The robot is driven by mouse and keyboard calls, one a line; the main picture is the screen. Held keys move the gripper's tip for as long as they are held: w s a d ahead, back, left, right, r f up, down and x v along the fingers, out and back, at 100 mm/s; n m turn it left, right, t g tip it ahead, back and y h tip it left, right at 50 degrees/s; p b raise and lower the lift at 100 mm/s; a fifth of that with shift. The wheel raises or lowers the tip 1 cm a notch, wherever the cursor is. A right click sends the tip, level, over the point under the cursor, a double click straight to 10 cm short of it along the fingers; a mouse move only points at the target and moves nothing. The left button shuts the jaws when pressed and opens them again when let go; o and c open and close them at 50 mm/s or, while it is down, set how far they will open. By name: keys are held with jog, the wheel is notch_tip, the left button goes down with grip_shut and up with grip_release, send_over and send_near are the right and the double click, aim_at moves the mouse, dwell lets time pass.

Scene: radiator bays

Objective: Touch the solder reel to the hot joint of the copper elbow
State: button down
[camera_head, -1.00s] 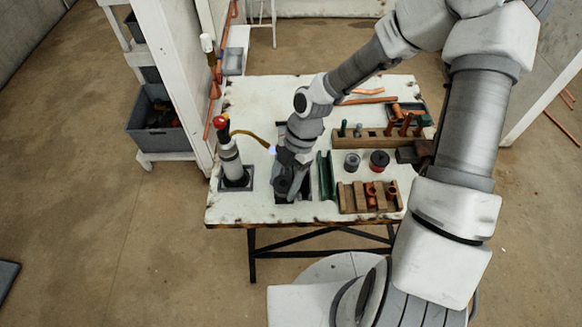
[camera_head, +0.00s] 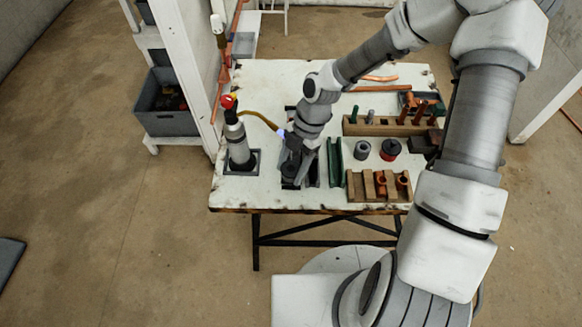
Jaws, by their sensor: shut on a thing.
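My gripper (camera_head: 290,174) points down over a dark recess at the left middle of the workbench. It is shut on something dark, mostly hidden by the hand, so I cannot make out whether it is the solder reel. A torch (camera_head: 238,145) with a red-topped valve stands at the left; its brass tube (camera_head: 260,118) bends toward my gripper, with a small bluish flame (camera_head: 282,133) beside my wrist. A grey cylinder (camera_head: 362,150) and a dark one with red (camera_head: 390,149) stand to the right. Copper fittings (camera_head: 381,184) sit in a wooden rack. No elbow shows at the flame.
The white workbench (camera_head: 235,191) has a green channel (camera_head: 335,162) just right of my gripper. A wooden block (camera_head: 385,126) holds several upright tools behind. Copper pipes (camera_head: 382,87) lie at the back. A white post (camera_head: 188,70) rises at the left edge.

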aim_at(291, 161)
jog(key=shift+w, duration=0.1)
jog(key=shift+w+f+b, duration=0.2)
jog(key=shift+w+f, duration=0.1)
jog(key=shift+w, duration=0.3)
jog(key=shift+w+f+b, duration=0.2)
jog(key=shift+w+f, duration=0.05)
jog(key=shift+w, duration=0.3)
jog(key=shift+w, duration=0.15)
dwell(2.9)
jog(key=shift+s+r+p, duration=1.45)
jog(key=shift+s+r, duration=0.05)
jog(key=shift+s, duration=0.3)
notch_tip(291, 161, up, 4)
jog(key=p, duration=0.3)
jog(key=shift+p, duration=0.35)
jog(key=shift+w, duration=0.1)
